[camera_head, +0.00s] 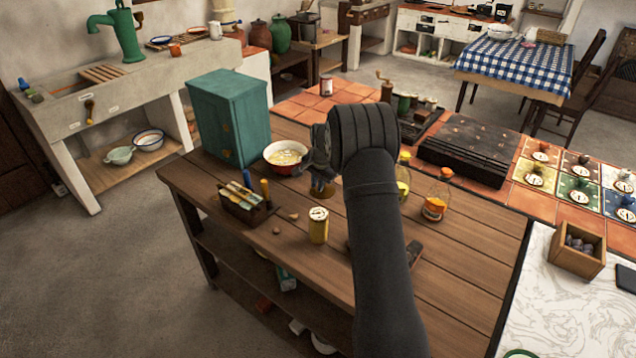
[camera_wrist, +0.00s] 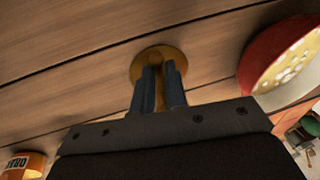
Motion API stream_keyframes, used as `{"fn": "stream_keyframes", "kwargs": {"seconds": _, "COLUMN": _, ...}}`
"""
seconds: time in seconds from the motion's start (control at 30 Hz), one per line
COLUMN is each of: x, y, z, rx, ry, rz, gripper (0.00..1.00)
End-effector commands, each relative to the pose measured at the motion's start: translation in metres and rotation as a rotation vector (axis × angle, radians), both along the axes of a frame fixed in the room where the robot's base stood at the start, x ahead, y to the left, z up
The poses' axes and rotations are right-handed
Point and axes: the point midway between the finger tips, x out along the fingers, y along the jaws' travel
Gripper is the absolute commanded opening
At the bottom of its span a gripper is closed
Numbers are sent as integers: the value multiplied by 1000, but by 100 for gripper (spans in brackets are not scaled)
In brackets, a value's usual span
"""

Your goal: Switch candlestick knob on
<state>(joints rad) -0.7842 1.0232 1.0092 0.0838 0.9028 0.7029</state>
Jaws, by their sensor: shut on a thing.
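A brass candlestick stands on the wooden worktop. In the wrist view its round base (camera_wrist: 150,58) shows beyond my fingertips, and its narrow stem (camera_wrist: 159,92) shows between them. My gripper (camera_wrist: 161,72) is shut on the candlestick from above, with one dark finger on each side of the stem. In the head view my gripper (camera_head: 321,186) is low over the worktop beside the red-rimmed bowl, and my arm hides much of it. I cannot make out a separate knob on the candlestick.
A red bowl with pale contents (camera_head: 285,156) is close to the left of my gripper. A yellow tin (camera_head: 318,226) stands in front, and a cutlery caddy (camera_head: 242,208) at front left. A teal cabinet (camera_head: 229,117) stands at the back left.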

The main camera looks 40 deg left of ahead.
Motion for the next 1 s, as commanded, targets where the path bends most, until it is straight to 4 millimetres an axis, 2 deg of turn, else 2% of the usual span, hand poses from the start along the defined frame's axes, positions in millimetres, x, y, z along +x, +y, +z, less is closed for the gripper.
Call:
{"fn": "stream_keyframes", "kwargs": {"seconds": 0.3, "x": -5, "y": 0, "z": -5, "rx": -2, "ry": -187, "rz": 3, "gripper": 0}}
{"fn": "stream_keyframes", "kwargs": {"seconds": 0.7, "x": -5, "y": 0, "z": -6, "rx": 0, "ry": -210, "rz": 3, "gripper": 0}}
{"fn": "stream_keyframes", "kwargs": {"seconds": 0.73, "x": -5, "y": 0, "z": -6, "rx": 0, "ry": -210, "rz": 3, "gripper": 16}}
{"fn": "stream_keyframes", "kwargs": {"seconds": 0.8, "x": -5, "y": 0, "z": -6, "rx": 0, "ry": -210, "rz": 3, "gripper": 30}}
{"fn": "stream_keyframes", "kwargs": {"seconds": 0.83, "x": -5, "y": 0, "z": -6, "rx": 0, "ry": -210, "rz": 3, "gripper": 33}}
{"fn": "stream_keyframes", "kwargs": {"seconds": 1.0, "x": -4, "y": 0, "z": -6, "rx": 0, "ry": -210, "rz": 3, "gripper": 33}}
